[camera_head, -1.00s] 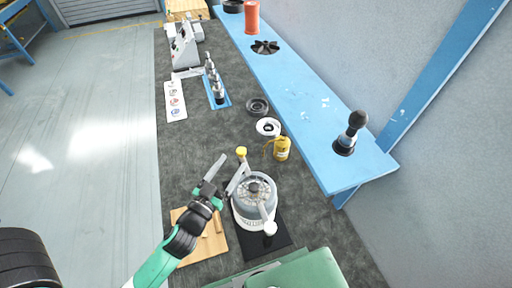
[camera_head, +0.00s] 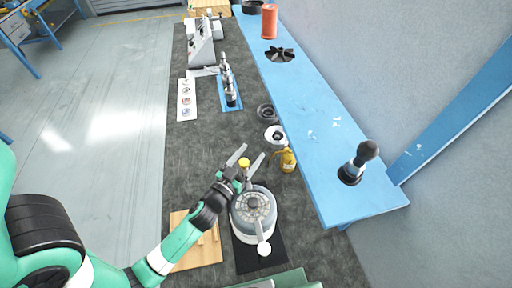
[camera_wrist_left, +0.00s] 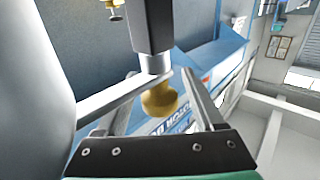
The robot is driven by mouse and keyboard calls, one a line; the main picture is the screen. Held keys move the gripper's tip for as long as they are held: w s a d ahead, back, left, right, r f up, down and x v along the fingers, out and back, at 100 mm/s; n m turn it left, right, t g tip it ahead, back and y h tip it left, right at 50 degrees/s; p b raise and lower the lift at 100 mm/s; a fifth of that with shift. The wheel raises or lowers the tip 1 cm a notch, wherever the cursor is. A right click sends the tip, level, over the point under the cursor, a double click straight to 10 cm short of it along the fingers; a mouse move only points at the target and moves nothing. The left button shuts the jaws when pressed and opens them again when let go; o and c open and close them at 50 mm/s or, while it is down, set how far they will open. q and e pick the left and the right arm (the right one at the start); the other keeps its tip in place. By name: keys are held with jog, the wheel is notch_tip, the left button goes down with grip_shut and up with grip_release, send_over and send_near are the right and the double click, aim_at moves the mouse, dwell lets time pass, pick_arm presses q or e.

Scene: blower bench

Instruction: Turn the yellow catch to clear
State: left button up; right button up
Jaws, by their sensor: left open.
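The yellow catch (camera_head: 244,162) is a small round-topped knob at the far edge of the round grey blower housing (camera_head: 243,229). In the left wrist view the yellow knob (camera_wrist_left: 160,99) sits below a dark post, in the space between my finger bars. My left gripper (camera_head: 248,158) is open, with one finger on each side of the catch; I cannot tell whether either finger touches it. A pale lever with a white knob (camera_head: 264,248) is on the near side of the housing. My right gripper is not in view.
A black mat (camera_head: 274,260) lies under the housing, with a wooden board (camera_head: 181,225) to its left. A yellow canister (camera_head: 288,161) and a white ring (camera_head: 274,136) stand just beyond. A blue shelf (camera_head: 310,120) runs along the right; the grey bench top is clear at centre left.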

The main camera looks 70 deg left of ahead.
pick_arm(q)
jog(key=shift+f, duration=0.1)
jog(key=shift+c, duration=0.9)
grip_shut()
dwell(0.5)
